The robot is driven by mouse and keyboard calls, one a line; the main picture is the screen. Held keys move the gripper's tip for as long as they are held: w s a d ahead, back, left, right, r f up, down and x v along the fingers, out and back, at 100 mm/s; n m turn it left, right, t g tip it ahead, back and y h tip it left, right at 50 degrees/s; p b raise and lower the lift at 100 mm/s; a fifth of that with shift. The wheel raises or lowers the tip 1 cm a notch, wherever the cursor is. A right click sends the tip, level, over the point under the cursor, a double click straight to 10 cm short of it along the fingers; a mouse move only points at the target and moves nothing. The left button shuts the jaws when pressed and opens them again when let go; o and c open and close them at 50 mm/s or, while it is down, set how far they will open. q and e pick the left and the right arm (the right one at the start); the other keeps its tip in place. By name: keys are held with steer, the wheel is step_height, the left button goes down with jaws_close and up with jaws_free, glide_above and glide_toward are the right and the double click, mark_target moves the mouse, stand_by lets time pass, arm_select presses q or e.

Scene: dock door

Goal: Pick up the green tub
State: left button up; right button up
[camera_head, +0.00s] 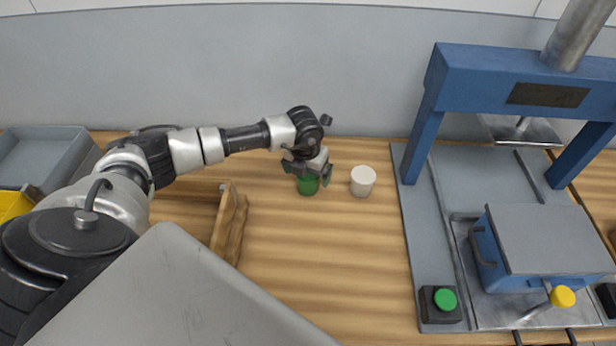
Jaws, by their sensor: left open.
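The green tub (308,187) is a small round tub standing on the wooden table, left of a white tub. My left gripper (307,178) is over the green tub, pointing down, with its jaws open. The gripper hides the upper part of the tub. I cannot tell whether the fingers touch it. My right gripper is not in view.
The white tub (363,181) stands close to the right of the gripper. A wooden holder (229,228) stands to the left. A blue press (434,120) with a blue box (545,245) and a green button (445,299) fills the right. A grey bin (42,158) is far left.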

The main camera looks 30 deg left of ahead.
arm_select(q)
steer(key=shift+w+f, duration=0.15)
steer(key=shift+f, duration=1)
steer(key=c, duration=1)
steer(key=shift+c, duration=0.2)
steer(key=shift+r, duration=0.15)
